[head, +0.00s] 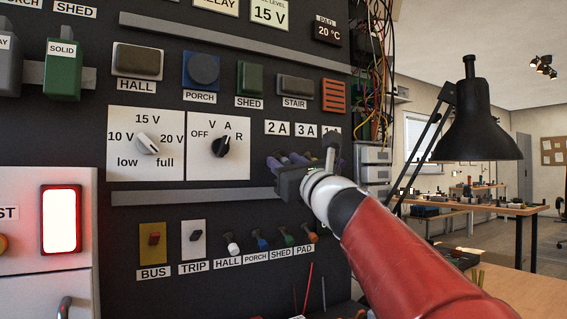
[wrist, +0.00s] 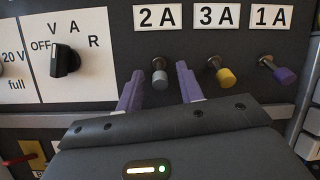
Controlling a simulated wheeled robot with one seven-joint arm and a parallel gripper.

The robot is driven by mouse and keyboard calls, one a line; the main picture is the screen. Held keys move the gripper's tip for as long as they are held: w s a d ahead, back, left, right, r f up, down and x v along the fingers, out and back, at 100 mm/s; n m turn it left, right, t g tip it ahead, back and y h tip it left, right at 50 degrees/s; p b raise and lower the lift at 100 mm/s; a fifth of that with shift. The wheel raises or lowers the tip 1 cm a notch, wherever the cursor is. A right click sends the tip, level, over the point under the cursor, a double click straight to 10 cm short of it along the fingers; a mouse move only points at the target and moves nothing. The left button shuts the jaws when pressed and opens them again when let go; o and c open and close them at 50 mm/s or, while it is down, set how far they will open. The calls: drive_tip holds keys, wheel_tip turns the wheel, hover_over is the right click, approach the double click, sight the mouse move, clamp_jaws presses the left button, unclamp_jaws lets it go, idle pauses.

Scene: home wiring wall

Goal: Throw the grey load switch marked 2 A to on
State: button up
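The grey load switch (wrist: 160,78) is a small toggle with a grey tip under the 2 A label (wrist: 158,17). In the wrist view it lies between the two purple fingers of my gripper (wrist: 160,86), which are apart with space on both sides of the toggle. I cannot tell whether the fingertips reach as far as the toggle. In the head view my gripper (head: 282,162) is at the wall below the 2 A label, and it hides the grey switch there.
A yellow-tipped switch (wrist: 222,72) under 3 A and a purple-tipped one (wrist: 280,72) under 1 A stand to the right. The right finger is close to the yellow one. A selector knob (wrist: 65,60) is at left. A grey rail (head: 190,196) runs below.

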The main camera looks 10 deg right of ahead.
drive_tip(key=shift+c, duration=0.5)
clamp_jaws()
